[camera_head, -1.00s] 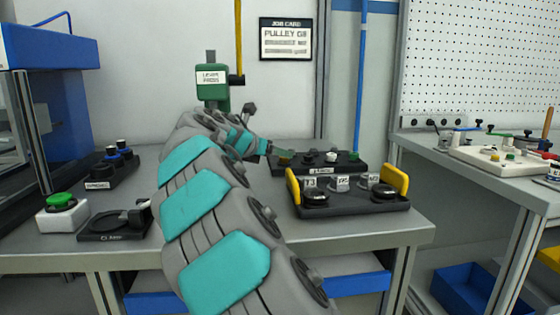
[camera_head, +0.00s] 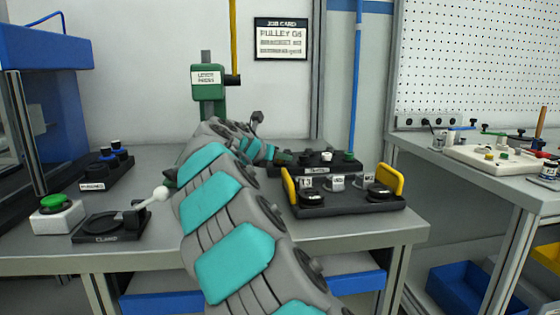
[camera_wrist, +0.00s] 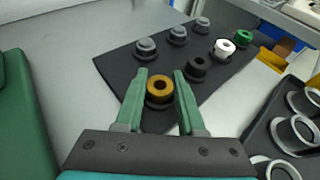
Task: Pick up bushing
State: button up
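A bronze ring-shaped bushing (camera_wrist: 160,88) sits on a dark board (camera_wrist: 118,68) in the wrist view, with its dark centre hole facing up. My gripper (camera_wrist: 160,73) is open, with one green finger on each side of the bushing and narrow gaps between them. Whether the fingertips have come down level with the ring is hard to tell. In the head view, my gripper (camera_head: 282,157) is small and partly hidden by my arm at the left end of the board (camera_head: 318,168). The bushing cannot be made out there.
A black part (camera_wrist: 197,67), a white part (camera_wrist: 223,48), a green part (camera_wrist: 243,38) and several grey parts (camera_wrist: 146,47) share the board. A tray with yellow handles (camera_head: 345,205) stands in front of it. A green lever press (camera_head: 208,85) stands behind my arm.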

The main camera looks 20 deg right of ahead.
grip_shut()
jog(key=shift+r, duration=0.1)
